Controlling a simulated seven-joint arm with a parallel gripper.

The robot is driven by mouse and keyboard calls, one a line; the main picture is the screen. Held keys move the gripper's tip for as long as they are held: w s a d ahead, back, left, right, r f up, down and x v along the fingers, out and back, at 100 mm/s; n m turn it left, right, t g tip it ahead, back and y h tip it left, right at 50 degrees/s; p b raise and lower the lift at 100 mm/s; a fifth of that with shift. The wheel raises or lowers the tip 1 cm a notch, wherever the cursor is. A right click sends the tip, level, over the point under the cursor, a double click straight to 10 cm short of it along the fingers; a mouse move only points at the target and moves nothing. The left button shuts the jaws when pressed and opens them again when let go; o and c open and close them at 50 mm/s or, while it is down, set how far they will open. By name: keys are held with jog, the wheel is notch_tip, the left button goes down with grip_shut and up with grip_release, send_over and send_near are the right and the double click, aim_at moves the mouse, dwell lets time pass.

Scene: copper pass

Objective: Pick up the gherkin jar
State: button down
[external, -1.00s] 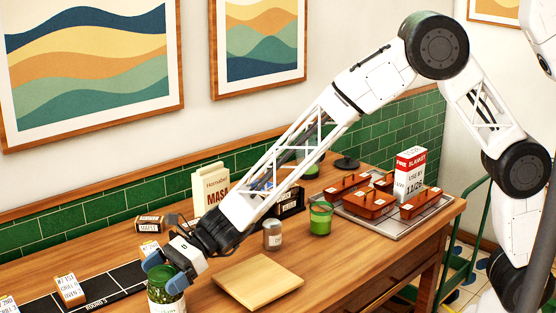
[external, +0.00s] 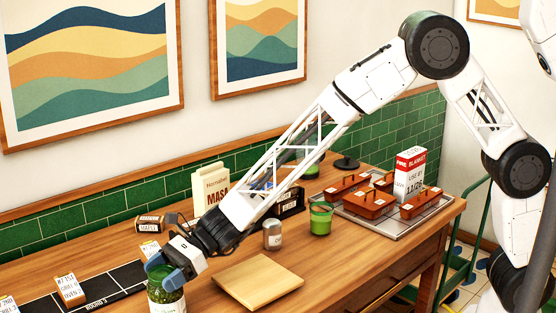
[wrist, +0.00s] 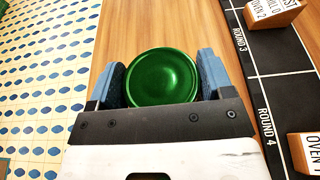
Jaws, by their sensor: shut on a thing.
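The gherkin jar (external: 167,298) is a glass jar with green contents and a green lid, at the bottom edge of the external view, where its base is cut off. In the wrist view its round green lid (wrist: 162,77) fills the space between the two blue finger pads. My gripper (external: 165,279) is shut on the jar near its lid, with one finger on each side. The jar looks upright. I cannot tell whether its base touches the table.
A black mat (external: 106,288) with folded cards lies left of the jar. A wooden board (external: 258,283) lies to the right. A tin (external: 272,235) and a green cup (external: 320,218) stand behind the board. The table's edge is close on the left in the wrist view.

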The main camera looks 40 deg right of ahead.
jog(key=shift+r, duration=0.15)
jog(key=shift+r, duration=1.45)
jog(key=shift+s+d+r, duration=0.1)
jog(key=shift+r, duration=0.15)
jog(key=s+d+r, duration=0.1)
jog(key=s+d, duration=0.8)
jog(key=d, duration=0.3)
jog(key=shift+s+r, duration=0.15)
jog(key=shift+s, duration=0.25)
jog(key=shift+d, duration=0.1)
